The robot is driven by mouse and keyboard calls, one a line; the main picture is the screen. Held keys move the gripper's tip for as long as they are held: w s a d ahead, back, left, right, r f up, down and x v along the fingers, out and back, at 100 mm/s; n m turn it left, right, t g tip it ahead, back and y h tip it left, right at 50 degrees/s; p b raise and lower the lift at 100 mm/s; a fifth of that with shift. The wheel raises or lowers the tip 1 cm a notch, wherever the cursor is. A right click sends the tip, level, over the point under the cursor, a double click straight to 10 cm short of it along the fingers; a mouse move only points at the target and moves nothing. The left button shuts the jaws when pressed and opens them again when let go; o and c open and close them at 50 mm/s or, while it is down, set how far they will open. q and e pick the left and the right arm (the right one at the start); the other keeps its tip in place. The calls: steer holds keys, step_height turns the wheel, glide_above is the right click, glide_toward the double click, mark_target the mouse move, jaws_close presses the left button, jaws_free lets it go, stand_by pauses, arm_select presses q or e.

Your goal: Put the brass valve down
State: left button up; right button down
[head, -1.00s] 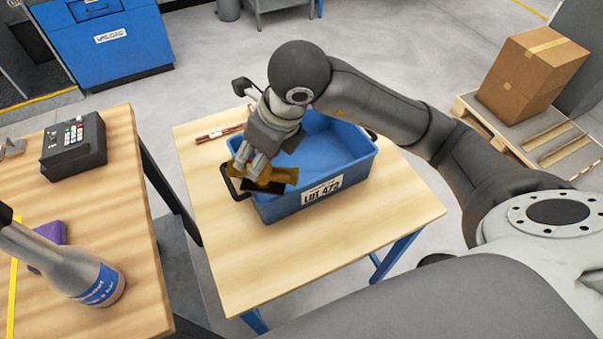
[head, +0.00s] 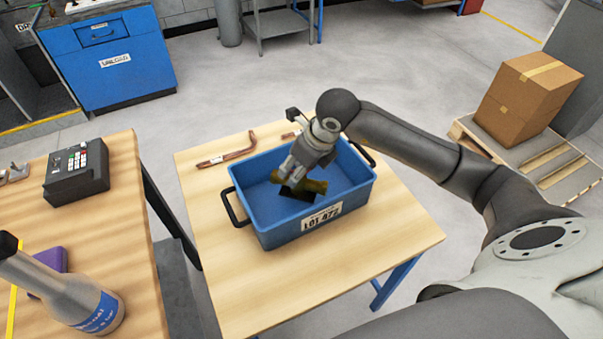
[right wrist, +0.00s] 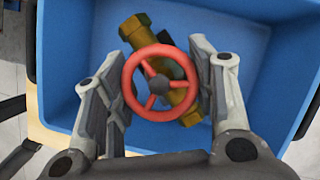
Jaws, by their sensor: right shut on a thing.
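The brass valve (head: 316,186) is a yellow-brown body with a red handwheel, which shows in the right wrist view (right wrist: 137,62). My right gripper (head: 290,182) is shut on the valve, with its two fingers on either side of it in the right wrist view (right wrist: 155,70). The valve and fingertips are over the inside of the blue bin (head: 277,233), within its rim in the head view. I cannot tell whether the valve touches the bin's floor. My left gripper is not in view.
The bin stands on a small wooden table (head: 380,258). A bent copper tube (head: 238,155) lies behind the bin. On the left bench (head: 125,200) are a black keypad device (head: 75,175) and a bottle-shaped thing with a blue label (head: 85,308). A cardboard box (head: 527,90) stands on a pallet.

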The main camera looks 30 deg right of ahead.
mark_target(307, 190)
steer(key=shift+w+d+f, duration=0.25)
steer(key=shift+d+f, duration=0.1)
steer(key=shift+f, duration=0.1)
step_height(307, 190, down, 3)
steer(key=shift+d+p, duration=0.15)
steer(key=shift+p, duration=0.3)
steer(key=shift+w+f, duration=0.1)
steer(key=shift+f, duration=0.05)
steer(key=shift+f, duration=0.1)
steer(key=c, duration=1.1)
jaws_free()
steer(key=shift+f, duration=0.15)
steer(key=o, duration=0.5)
